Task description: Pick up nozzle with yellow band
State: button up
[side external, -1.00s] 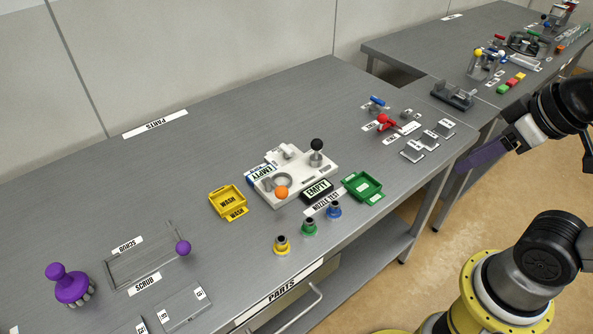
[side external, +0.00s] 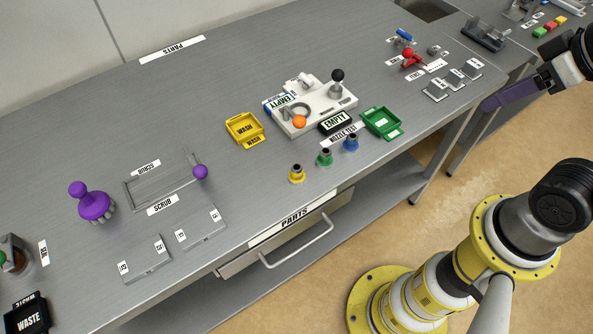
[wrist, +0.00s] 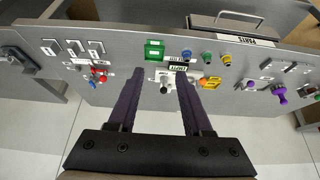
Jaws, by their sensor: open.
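The nozzle with the yellow band (side external: 297,173) stands near the front edge of the grey table, leftmost in a row of three small nozzles. The green-banded nozzle (side external: 325,157) and the blue-banded nozzle (side external: 351,142) stand to its right. In the wrist view the yellow nozzle (wrist: 225,58) is small and far off, beyond and right of my fingers. My gripper (wrist: 158,75) has two long dark purple fingers spread apart with nothing held between them. In the side view my gripper (side external: 484,106) is off the table's right front side, well away from the nozzles.
A white fixture (side external: 318,108) with a black-knobbed lever and orange ball stands behind the nozzles. A yellow tray (side external: 245,129) and a green tray (side external: 382,122) flank it. A purple brush (side external: 92,203) stands at left. A drawer handle (side external: 300,243) sticks out below the front edge.

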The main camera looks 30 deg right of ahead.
jog(key=shift+o, duration=1.4)
